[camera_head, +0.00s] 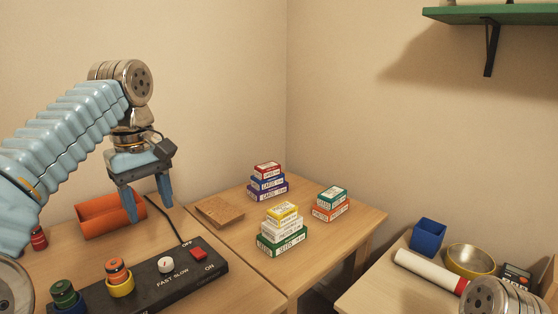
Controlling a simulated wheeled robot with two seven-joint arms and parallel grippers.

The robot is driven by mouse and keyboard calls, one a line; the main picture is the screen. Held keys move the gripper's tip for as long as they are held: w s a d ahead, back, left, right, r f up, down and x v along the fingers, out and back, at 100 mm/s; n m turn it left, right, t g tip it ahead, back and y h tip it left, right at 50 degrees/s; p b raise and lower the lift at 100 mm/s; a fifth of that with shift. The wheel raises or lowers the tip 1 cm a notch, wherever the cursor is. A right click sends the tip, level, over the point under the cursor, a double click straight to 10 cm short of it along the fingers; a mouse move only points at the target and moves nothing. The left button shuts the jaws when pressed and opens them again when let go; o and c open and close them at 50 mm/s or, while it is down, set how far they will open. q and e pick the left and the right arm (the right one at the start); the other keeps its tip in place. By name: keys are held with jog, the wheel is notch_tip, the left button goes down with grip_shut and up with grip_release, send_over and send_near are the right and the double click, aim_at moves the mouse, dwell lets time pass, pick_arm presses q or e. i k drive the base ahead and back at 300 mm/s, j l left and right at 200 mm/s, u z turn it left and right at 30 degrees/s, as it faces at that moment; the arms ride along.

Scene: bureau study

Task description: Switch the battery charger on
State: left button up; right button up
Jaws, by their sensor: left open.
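The battery charger (150,292) is a long black box at the lower left of the head view, on the wooden desk. Its red switch (198,254) sits near the right end, between the printed words OFF and ON; I cannot tell its setting. A white knob (166,265) sits by the FAST SLOW print. My left gripper (148,206) is open and empty, fingers pointing down, above and left of the switch. My right gripper is out of view.
An orange tube (98,219) lies behind the charger, and a cable runs up from the charger's back. Card boxes (282,240) stand in stacks on the desk beside a brown flat piece (220,211).

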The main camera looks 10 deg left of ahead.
aim_at(197, 252)
jog(key=k+l, duration=0.8)
